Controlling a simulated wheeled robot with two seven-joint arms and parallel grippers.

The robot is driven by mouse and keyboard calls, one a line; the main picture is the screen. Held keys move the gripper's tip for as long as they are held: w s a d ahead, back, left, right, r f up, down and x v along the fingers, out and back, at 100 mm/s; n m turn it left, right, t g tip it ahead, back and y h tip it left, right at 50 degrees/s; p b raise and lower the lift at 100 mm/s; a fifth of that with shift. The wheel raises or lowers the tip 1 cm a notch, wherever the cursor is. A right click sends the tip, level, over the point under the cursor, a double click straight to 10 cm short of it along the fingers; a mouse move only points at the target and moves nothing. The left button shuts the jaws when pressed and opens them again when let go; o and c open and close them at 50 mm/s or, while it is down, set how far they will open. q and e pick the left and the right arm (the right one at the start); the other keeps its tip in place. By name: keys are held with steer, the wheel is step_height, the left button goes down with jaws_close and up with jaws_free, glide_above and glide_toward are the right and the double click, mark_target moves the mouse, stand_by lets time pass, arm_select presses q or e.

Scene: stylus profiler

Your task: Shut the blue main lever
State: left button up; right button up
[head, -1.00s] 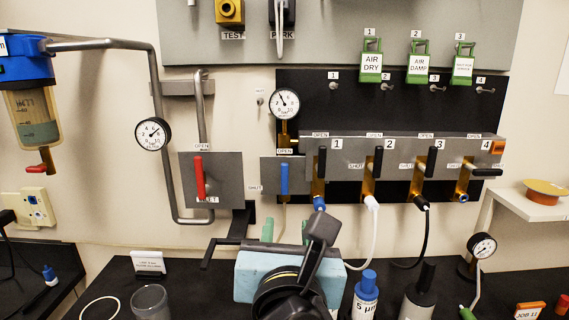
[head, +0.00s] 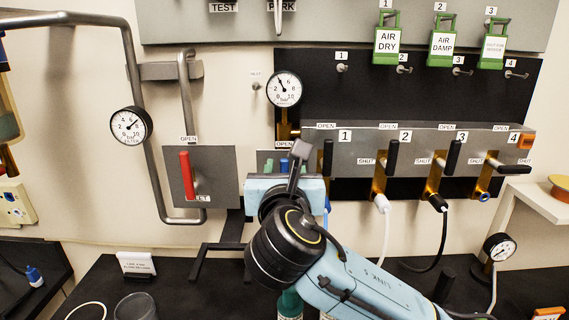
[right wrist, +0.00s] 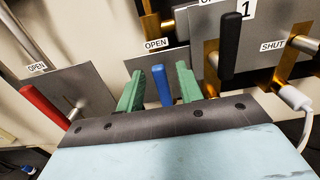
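The blue main lever (right wrist: 162,86) stands upright on its grey plate (right wrist: 117,66), with an OPEN label above it. In the head view only the top of the blue lever (head: 284,164) shows; my right gripper and arm hide the rest. My right gripper (right wrist: 159,82) is open. Its two green fingers stand on either side of the blue lever in the right wrist view, with gaps visible. I cannot tell how deep the lever lies between them. My left gripper is not in view.
A red lever (head: 187,176) on another plate is to the left. Black lever 1 (head: 327,158) is close on the right, with several more black levers beyond it. A pressure gauge (head: 284,89) is above. A dark bench with bottles (head: 290,303) lies below.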

steer(key=shift+w, duration=1)
jaws_close()
